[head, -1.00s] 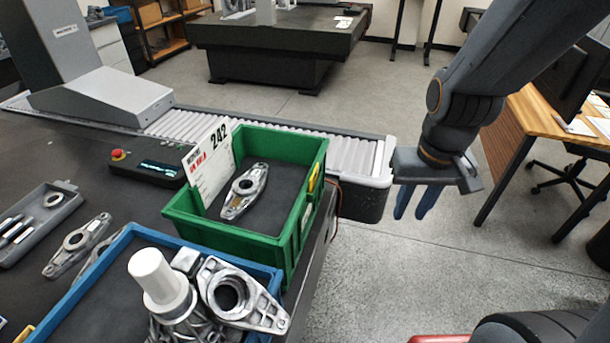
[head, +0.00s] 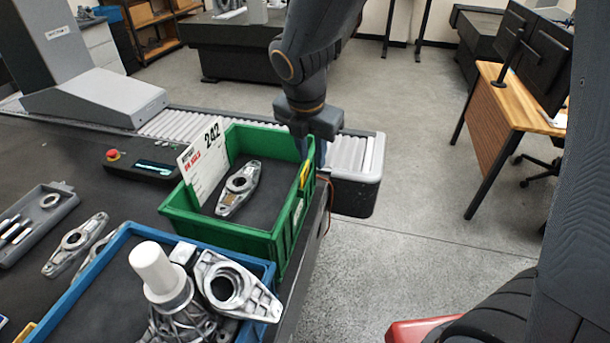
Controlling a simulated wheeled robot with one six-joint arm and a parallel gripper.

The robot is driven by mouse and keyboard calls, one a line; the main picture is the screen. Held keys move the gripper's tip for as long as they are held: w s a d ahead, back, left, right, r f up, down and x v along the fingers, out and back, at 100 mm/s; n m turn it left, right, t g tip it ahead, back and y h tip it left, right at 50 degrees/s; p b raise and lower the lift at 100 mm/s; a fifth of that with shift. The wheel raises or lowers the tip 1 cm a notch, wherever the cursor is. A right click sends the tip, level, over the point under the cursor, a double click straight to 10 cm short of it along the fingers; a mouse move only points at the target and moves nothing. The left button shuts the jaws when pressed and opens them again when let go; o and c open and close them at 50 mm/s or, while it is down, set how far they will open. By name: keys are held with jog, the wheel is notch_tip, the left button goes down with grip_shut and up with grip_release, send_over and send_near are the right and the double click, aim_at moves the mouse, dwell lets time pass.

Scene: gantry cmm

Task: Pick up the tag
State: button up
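The tag looks to be the white card (head: 204,162) printed "242" with red and black text. It stands tilted at the left wall of the green bin (head: 222,236). A silver metal part (head: 239,188) with a round hole lies on the bin floor beside it, with a small brownish patch on it. My gripper (head: 310,150) points down at the bin's far right corner, well to the right of the card. Its blue fingers look apart with nothing seen between them. The fingertips are partly hidden behind the bin rim.
A blue bin (head: 80,275) with metal castings and a white cylinder (head: 157,272) stands in front. A roller conveyor (head: 185,124) runs behind the green bin. A control box (head: 143,167) with a red button and a grey tray (head: 38,228) are at left.

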aim_at(305, 177)
jog(key=shift+w+a+f+n+p, duration=0.25)
jog(key=shift+w+f+n, duration=0.3)
jog(key=shift+f, duration=0.6)
jog(key=shift+w+a+f+n+p, duration=0.2)
jog(key=shift+w+f+n, duration=0.35)
jog(key=shift+f, duration=0.6)
jog(key=shift+w+a+f+n+p, duration=0.2)
jog(key=shift+w+f+n, duration=0.35)
jog(key=shift+f, duration=0.6)
grip_shut()
